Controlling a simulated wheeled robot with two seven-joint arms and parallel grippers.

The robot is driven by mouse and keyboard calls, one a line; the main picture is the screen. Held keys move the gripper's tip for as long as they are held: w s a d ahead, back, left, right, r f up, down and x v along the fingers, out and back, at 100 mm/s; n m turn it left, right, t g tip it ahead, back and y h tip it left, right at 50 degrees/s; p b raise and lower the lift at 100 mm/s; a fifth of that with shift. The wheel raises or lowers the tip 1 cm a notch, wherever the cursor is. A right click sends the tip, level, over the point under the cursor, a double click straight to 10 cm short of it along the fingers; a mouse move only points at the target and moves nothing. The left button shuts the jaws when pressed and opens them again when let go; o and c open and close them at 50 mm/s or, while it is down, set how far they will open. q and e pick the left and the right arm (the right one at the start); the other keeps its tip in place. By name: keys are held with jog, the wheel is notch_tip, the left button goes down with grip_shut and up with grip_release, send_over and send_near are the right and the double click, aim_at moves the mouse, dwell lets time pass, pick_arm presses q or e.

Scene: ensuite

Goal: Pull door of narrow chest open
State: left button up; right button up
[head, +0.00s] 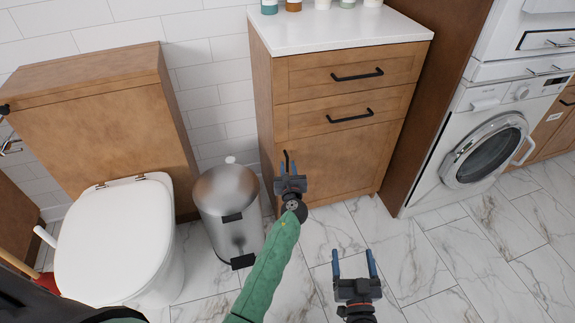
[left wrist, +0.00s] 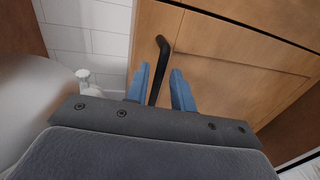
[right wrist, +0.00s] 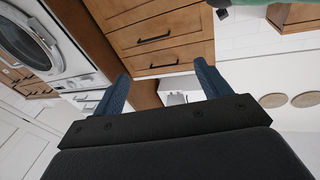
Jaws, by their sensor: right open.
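The narrow chest (head: 345,158) is a wooden cabinet with a white top, two drawers and a door (head: 335,160) below them. The door is shut. Its black vertical handle (head: 286,158) is at the door's upper left; it also shows in the left wrist view (left wrist: 160,65). My left gripper (head: 290,172) is at this handle, with blue fingers (left wrist: 160,85) apart on either side of it and visible gaps. Its body hides the handle's lower part in the head view. My right gripper (head: 353,258) is open and empty above the floor, away from the chest.
A metal pedal bin (head: 228,210) stands close left of the chest, with a white toilet (head: 115,235) beyond it. A washing machine (head: 485,150) is to the right. Bottles stand on the chest top (head: 330,30). Marble floor (head: 440,260) is free in front and right.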

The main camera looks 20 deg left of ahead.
pick_arm(q)
jog(key=shift+x, duration=1.25)
pick_arm(e)
jog(key=shift+w+r+t, duration=0.2)
jog(key=shift+r+t, duration=0.4)
jog(key=shift+r, duration=1)
pick_arm(q)
grip_shut()
pick_arm(e)
jog(key=shift+f, duration=0.2)
